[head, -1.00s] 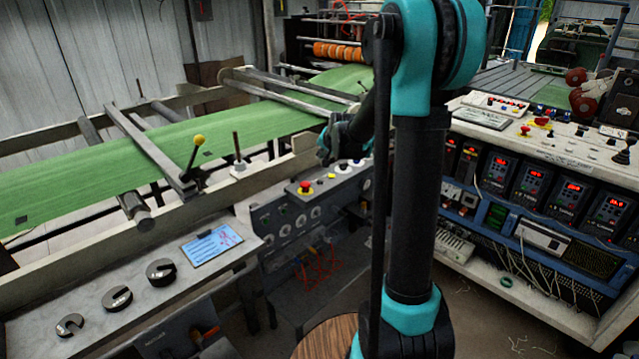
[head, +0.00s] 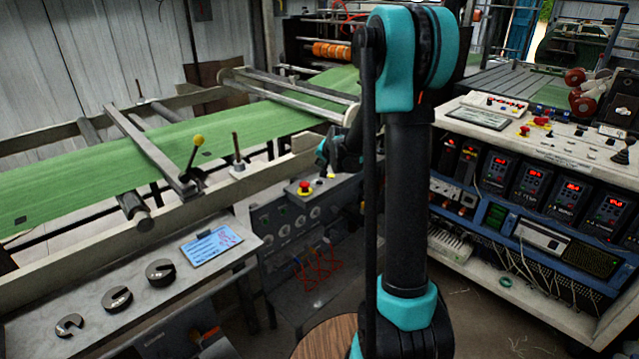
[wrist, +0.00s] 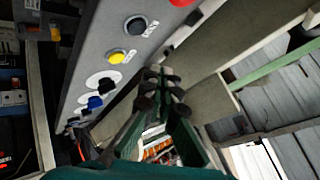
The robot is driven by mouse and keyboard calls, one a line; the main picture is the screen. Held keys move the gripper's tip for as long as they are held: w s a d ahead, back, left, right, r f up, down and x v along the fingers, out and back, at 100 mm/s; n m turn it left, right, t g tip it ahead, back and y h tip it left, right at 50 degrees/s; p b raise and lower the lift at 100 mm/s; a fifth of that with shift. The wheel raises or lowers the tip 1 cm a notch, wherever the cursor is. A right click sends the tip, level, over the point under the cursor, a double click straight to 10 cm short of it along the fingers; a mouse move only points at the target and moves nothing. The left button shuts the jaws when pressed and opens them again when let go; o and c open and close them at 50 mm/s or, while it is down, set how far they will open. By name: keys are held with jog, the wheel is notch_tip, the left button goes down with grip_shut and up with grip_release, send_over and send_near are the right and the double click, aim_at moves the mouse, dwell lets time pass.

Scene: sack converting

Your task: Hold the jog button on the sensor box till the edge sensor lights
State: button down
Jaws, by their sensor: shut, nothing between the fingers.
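The sensor box (head: 299,196) is a grey panel beside the green web, with a red mushroom button (head: 305,187) on top. In the wrist view the box (wrist: 85,60) fills the upper left. It carries a black button (wrist: 136,25), a yellow button (wrist: 117,57), and blue and dark buttons farther down. I cannot read which label says jog. My gripper (wrist: 162,86) is shut and empty, beside the row of buttons, with no clear contact. In the head view my gripper (head: 332,158) is over the box's right end, hiding part of it. I cannot make out a lit edge sensor.
The green web (head: 90,170) runs across rails behind the box. A bench (head: 75,290) at front left holds a tablet (head: 211,245) and several slotted weights (head: 117,298). A console (head: 540,150) with red displays stands at right. A round wooden top (head: 328,338) is in front.

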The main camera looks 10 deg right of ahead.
aim_at(320, 183)
jog(key=shift+f, duration=2.2)
jog(key=shift+f, duration=0.1)
jog(key=shift+f, duration=0.3)
